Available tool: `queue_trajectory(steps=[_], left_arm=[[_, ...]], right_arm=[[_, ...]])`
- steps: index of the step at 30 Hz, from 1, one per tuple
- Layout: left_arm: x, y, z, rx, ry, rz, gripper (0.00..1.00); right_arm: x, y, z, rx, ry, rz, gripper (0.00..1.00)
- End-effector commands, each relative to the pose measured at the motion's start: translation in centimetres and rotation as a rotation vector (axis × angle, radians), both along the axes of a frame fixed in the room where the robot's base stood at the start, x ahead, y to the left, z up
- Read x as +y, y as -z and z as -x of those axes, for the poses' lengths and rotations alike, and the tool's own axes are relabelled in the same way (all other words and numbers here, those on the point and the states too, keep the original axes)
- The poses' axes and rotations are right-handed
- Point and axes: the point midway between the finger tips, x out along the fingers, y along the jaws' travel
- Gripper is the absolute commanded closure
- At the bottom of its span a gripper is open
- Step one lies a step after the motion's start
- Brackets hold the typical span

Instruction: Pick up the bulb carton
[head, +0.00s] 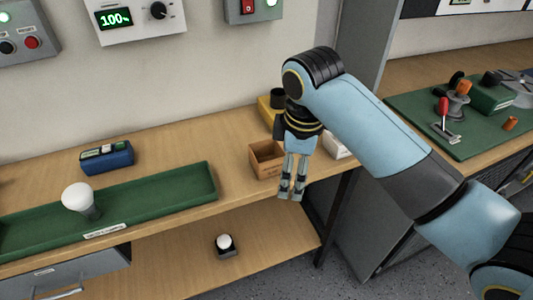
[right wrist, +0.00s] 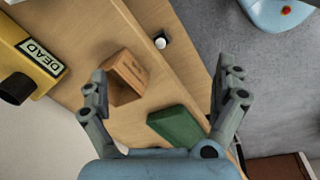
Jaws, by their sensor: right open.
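The bulb carton, an open brown cardboard box (head: 266,160), stands at the right end of the wooden bench near its front edge. It also shows in the right wrist view (right wrist: 128,74), next to the left-hand finger and partly behind it. My right gripper (head: 291,192) points down just to the right of the carton in the head view. I cannot tell whether a finger touches the carton. My left gripper is not in view.
A yellow box marked DEAD (right wrist: 28,62) stands behind the carton. A green tray (head: 150,195) holds a white bulb (head: 78,197), with a blue device (head: 106,158) behind it. Another small bulb (head: 225,243) is on the lower shelf. A white box (head: 338,147) is right of my gripper.

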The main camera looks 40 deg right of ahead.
Motion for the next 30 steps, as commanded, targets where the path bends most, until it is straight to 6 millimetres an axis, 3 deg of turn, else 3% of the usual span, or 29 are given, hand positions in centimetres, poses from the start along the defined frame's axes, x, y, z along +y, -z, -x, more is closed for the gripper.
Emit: queue_trajectory(steps=[1, 9, 17, 30], left_arm=[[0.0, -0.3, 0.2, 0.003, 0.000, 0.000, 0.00], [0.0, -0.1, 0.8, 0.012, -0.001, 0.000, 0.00], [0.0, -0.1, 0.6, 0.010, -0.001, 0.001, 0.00], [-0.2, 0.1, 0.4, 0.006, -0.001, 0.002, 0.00]], right_arm=[[-0.1, -1.3, -1.3, 0.007, -0.048, 0.005, 0.02], [-0.8, -2.7, -6.9, 0.089, -0.318, 0.007, 0.02], [-1.3, -4.6, -10.8, 0.142, -0.523, -0.012, 0.02], [-1.3, 0.8, -11.2, 0.150, -0.551, -0.015, 0.02]])
